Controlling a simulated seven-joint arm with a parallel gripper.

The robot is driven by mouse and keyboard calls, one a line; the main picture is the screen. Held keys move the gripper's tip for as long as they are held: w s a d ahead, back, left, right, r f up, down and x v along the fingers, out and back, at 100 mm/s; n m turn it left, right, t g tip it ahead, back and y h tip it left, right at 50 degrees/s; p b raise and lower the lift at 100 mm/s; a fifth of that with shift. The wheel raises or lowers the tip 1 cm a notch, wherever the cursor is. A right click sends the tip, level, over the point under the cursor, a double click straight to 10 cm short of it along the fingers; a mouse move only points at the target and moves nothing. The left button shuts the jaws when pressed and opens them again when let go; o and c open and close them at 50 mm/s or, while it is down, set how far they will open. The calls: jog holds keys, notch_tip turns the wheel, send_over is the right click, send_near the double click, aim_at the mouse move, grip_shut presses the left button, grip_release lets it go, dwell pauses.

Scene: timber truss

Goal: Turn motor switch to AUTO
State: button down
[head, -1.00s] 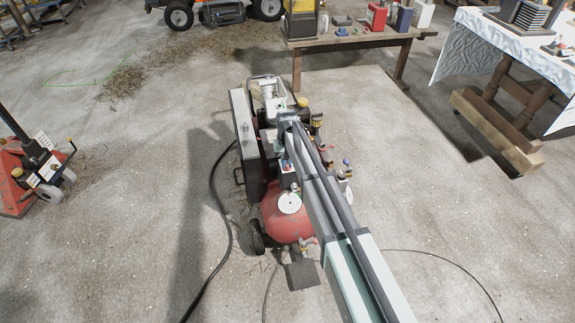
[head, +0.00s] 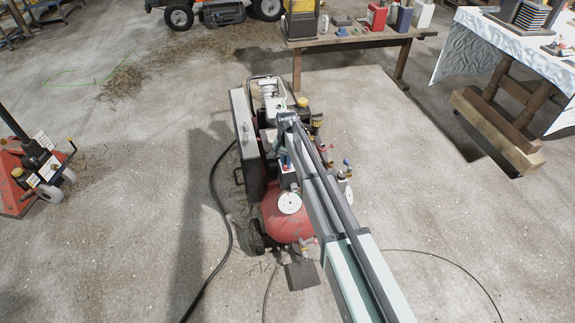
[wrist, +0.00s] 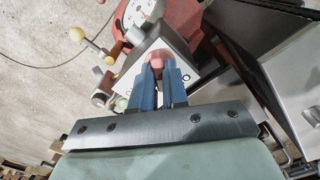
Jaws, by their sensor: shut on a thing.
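The air compressor has a red tank (head: 283,216) and stands in the middle of the floor in the head view, partly hidden by my arm. In the wrist view my gripper (wrist: 158,68) has blue fingers shut on a small red switch knob (wrist: 158,57). The knob sits on a grey switch box (wrist: 178,47) on the compressor. The knob's markings are hidden, so I cannot tell its position.
A round white gauge (head: 289,202) is close to the switch box. A black hose (head: 222,210) lies on the floor left of the compressor. A wooden table (head: 350,42) stands behind.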

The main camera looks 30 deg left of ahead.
jog(key=m, duration=0.4)
jog(key=shift+m, duration=0.4)
jog(key=m, duration=0.5)
jog(key=c, duration=0.8)
grip_release()
jog(key=shift+r, duration=0.1)
jog(key=shift+r, duration=2.95)
